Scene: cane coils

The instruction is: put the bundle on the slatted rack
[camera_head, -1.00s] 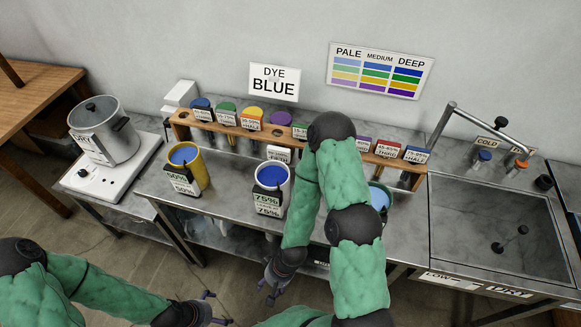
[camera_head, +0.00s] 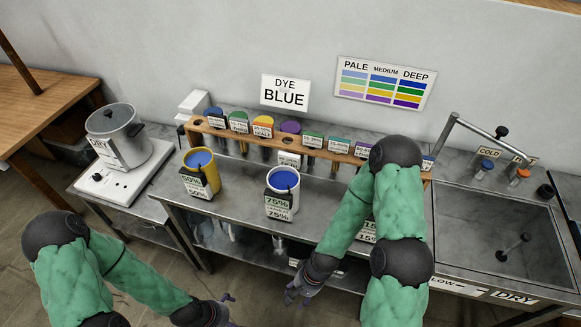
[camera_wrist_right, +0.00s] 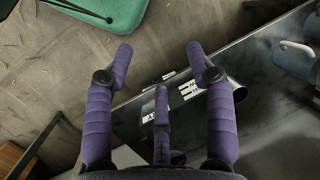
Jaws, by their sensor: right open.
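I cannot make out the bundle or the slatted rack in these views. My right gripper (camera_head: 298,294) is in front of the bench's front edge. In the right wrist view its purple fingers (camera_wrist_right: 160,70) are spread with nothing between them. My left gripper (camera_head: 231,308) is low in the head view, left of the right one, with fingertips apart and nothing seen between them. A yellow pot of blue liquid (camera_head: 203,181) labelled 50% and a white pot of blue liquid (camera_head: 283,205) labelled 75% stand on the steel bench (camera_head: 240,190).
A wooden jar rack (camera_head: 270,139) runs along the back. A lidded steel pot (camera_head: 118,133) stands on a white hotplate (camera_head: 110,185) at left. A sink (camera_head: 490,235) is at right. My right arm hides part of the bench. A lower shelf (camera_head: 235,240) runs beneath.

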